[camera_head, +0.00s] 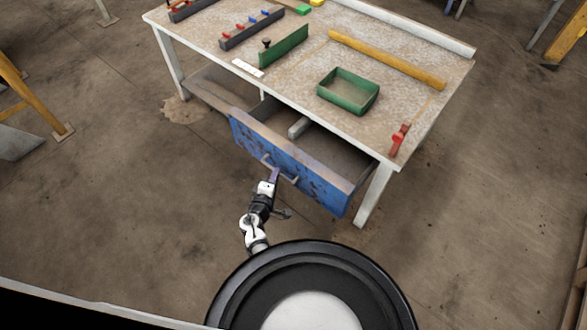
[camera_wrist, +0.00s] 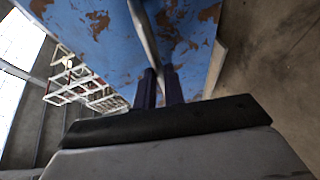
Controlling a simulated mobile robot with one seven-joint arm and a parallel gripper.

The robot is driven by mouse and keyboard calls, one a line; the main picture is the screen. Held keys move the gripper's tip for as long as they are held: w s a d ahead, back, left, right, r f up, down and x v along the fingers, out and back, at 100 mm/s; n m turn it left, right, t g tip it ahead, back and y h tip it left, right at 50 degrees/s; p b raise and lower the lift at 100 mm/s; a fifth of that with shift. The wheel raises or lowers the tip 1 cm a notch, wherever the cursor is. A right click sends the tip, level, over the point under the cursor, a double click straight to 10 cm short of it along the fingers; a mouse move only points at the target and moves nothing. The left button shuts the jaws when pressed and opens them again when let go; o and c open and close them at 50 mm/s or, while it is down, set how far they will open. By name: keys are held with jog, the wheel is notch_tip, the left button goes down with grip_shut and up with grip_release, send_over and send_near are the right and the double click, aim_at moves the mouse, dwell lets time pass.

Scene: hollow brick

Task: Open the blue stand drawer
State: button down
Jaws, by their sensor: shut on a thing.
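The blue drawer (camera_head: 285,165) with rusty, chipped paint hangs under the workbench and stands pulled out, its inside showing behind the front panel. Its front also fills the top of the wrist view (camera_wrist: 95,35). A metal bar handle (camera_head: 282,174) runs across the drawer front; in the wrist view the handle (camera_wrist: 145,35) comes down between my fingers. My gripper (camera_head: 274,174) is at the handle, and its two dark fingers (camera_wrist: 160,82) are shut on it. The fingertips' exact contact is partly hidden.
The workbench top (camera_head: 300,75) holds a green tray (camera_head: 348,92), a yellow bar (camera_head: 385,60), a green plate (camera_head: 284,46) and a red clamp (camera_head: 399,139). A white table leg (camera_head: 374,195) stands right of the drawer. The concrete floor before the drawer's left side is clear.

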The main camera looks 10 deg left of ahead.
jog(key=s+a+b, duration=0.1)
jog(key=s+a, duration=0.4)
jog(key=s, duration=0.4)
jog(key=shift+a+b, duration=0.2)
jog(key=shift+b, duration=0.2)
jog(key=c, duration=1.5)
grip_release()
